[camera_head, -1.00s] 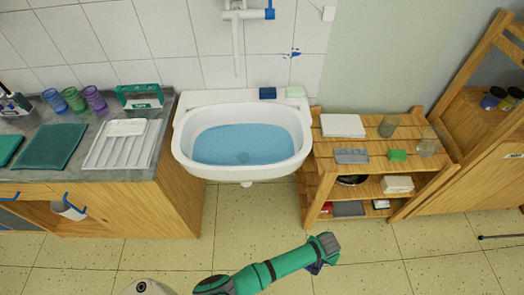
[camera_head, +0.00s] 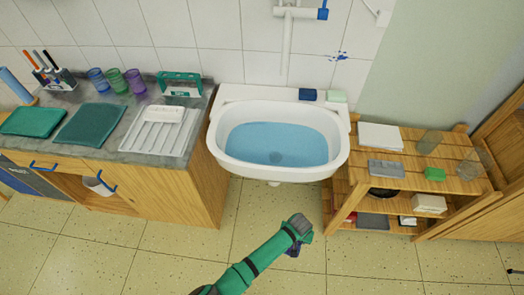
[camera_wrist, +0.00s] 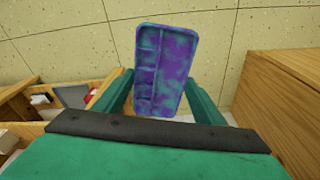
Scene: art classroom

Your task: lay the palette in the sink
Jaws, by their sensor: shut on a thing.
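The palette (camera_wrist: 163,62) is a rectangular tray stained blue and purple, with compartments along one side. In the wrist view it sits between the two green fingers of my gripper (camera_wrist: 165,100), which is shut on it. In the head view my gripper (camera_head: 295,240) is low over the floor, in front of the sink. Only a small dark bit of the palette shows there; the rest is hidden. The white sink (camera_head: 226,160) holds blue water and stands against the tiled wall, beyond and above my gripper. The palette is apart from the sink.
A counter left of the sink carries a white drying rack (camera_head: 150,140), green mats and coloured cups. A wooden shelf (camera_head: 362,165) with several items stands to the right. The floor in front is clear.

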